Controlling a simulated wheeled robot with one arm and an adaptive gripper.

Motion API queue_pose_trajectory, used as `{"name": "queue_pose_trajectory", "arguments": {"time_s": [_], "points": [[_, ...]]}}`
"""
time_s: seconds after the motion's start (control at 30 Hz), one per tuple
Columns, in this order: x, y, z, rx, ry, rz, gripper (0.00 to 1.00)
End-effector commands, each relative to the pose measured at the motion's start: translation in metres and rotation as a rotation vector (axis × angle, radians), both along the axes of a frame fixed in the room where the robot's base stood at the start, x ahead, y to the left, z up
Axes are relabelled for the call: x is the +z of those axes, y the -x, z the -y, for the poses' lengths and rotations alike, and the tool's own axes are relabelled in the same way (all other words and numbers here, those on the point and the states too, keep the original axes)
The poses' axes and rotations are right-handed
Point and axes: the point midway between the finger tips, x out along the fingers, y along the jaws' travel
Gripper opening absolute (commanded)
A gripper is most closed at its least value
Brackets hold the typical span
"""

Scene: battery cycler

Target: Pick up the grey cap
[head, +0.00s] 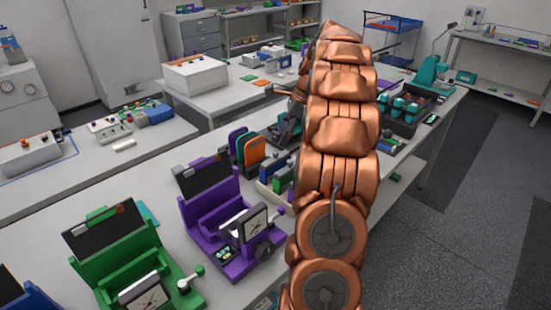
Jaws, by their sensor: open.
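I cannot make out the grey cap for certain; it is too small to tell or hidden behind my copper arm. My gripper (282,138) appears as a dark shape just left of my arm, low over the bench, partly covered by the arm. It is open, and I see nothing held in it. Near it on the bench stand purple, green and orange upright holders (250,149). Whether the gripper touches anything there is hidden.
A purple cycler fixture (205,212) with a dial and a green fixture (120,255) stand at the front of the bench. A dark tray with teal-topped items (400,112) lies right of my arm. A white box (195,75) stands behind. The floor at right is clear.

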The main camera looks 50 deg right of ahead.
Motion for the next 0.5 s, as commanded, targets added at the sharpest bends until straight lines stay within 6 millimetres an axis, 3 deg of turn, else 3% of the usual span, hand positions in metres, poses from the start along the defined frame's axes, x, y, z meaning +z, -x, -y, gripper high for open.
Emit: {"name": "queue_pose_trajectory", "arguments": {"time_s": [0.5], "points": [[-0.026,-0.007,-0.004,-0.014,-0.005,-0.002,0.65]]}}
